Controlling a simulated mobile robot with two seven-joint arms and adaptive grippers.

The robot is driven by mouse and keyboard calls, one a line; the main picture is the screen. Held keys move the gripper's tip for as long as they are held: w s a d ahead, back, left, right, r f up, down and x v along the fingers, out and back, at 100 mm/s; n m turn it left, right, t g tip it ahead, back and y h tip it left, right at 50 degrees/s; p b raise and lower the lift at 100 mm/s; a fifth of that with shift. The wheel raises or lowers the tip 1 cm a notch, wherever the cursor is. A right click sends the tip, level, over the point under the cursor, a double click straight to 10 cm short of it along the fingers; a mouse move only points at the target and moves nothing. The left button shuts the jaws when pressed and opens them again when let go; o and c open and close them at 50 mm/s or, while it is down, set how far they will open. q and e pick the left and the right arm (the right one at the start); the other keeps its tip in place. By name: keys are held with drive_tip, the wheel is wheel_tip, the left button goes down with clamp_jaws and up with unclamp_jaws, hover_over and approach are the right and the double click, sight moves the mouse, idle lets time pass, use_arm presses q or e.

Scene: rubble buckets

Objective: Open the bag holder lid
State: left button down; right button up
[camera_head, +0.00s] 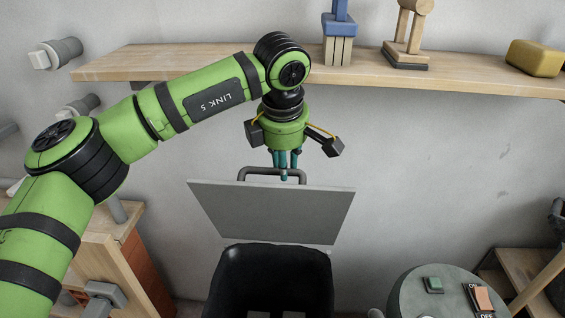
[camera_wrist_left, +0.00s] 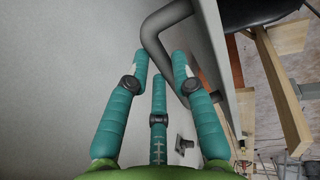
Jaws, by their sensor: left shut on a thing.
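The bag holder lid (camera_head: 270,213) is a flat grey panel. It is raised and tilted above the black bag (camera_head: 268,278), and its broad face shows in the head view. A dark grey bar handle (camera_head: 262,171) is at its upper edge. My left gripper (camera_head: 285,168) comes down from above with its teal fingers at the handle, shut on it. In the left wrist view the three teal fingers (camera_wrist_left: 158,68) are beside the bent handle (camera_wrist_left: 158,32), with the lid's edge (camera_wrist_left: 212,45) to the right. The exact contact is partly hidden. My right gripper is not in view.
A wooden shelf (camera_head: 190,62) on the wall carries a blue object (camera_head: 339,25), a wooden figure (camera_head: 406,35) and a yellow block (camera_head: 533,58). A round grey stand (camera_head: 412,295) with buttons is at lower right. Wooden furniture (camera_head: 118,230) stands at lower left.

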use_arm(q)
drive_tip(key=shift+w+r, duration=0.1)
drive_tip(key=shift+w, duration=0.45)
drive_tip(key=c, duration=1.1)
unclamp_jaws()
drive_tip(key=shift+o, duration=0.2)
drive_tip(key=s+r, duration=0.1)
drive_tip(key=s, duration=1.1)
drive_tip(key=shift+s, duration=0.15)
drive_tip(key=shift+a+r, duration=0.1)
drive_tip(key=shift+r, duration=0.05)
